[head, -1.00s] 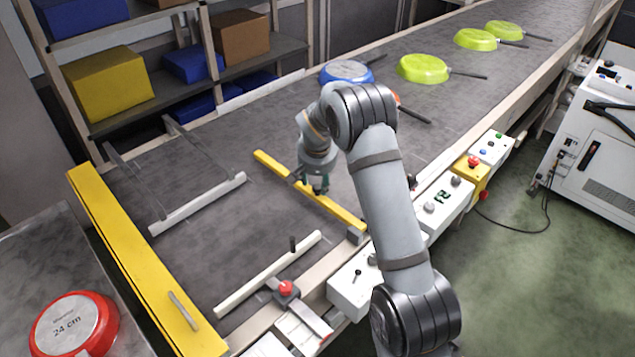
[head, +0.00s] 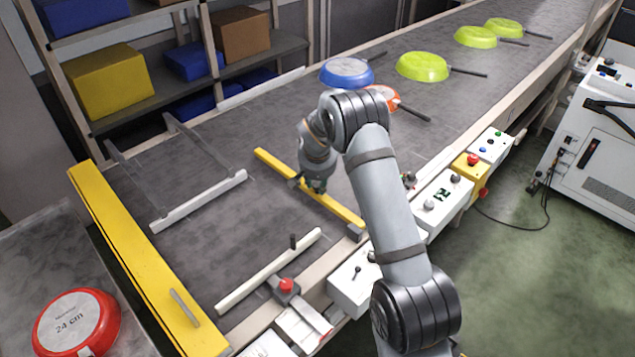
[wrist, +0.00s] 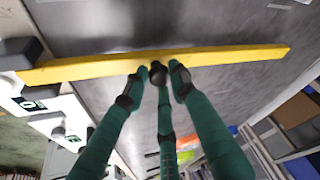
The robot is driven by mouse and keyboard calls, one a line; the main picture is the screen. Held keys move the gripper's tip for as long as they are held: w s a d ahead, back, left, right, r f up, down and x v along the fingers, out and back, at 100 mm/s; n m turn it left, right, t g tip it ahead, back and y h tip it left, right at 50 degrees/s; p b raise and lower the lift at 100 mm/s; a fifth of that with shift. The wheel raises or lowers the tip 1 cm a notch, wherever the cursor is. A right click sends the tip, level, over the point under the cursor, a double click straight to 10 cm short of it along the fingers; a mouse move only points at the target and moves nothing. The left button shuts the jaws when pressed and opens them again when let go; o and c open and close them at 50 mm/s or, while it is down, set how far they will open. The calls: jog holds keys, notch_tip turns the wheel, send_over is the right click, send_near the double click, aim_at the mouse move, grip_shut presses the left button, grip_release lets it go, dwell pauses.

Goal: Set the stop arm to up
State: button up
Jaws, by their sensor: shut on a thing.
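The stop arm (head: 336,207) is a long yellow bar lying low across the grey conveyor belt. Its near end meets a small grey block (head: 355,232) at the belt's edge. My gripper (head: 317,187) is at the middle of the bar, pointing down. In the wrist view, the green fingers of my gripper (wrist: 157,75) are closed around a small dark knob (wrist: 157,71) at the edge of the yellow bar (wrist: 220,56). The exact contact is partly hidden by the fingers.
A blue pan (head: 347,72), a partly hidden red-orange pan (head: 384,96) and several lime pans (head: 422,66) sit farther up the belt. White guide rails (head: 200,203) flank the near belt. Control boxes (head: 442,200) line its right edge. A red pan (head: 75,322) rests at lower left.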

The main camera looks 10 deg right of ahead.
jog(key=shift+w+r, duration=0.1)
grip_shut()
jog(key=shift+w+r, duration=0.1)
dwell(0.3)
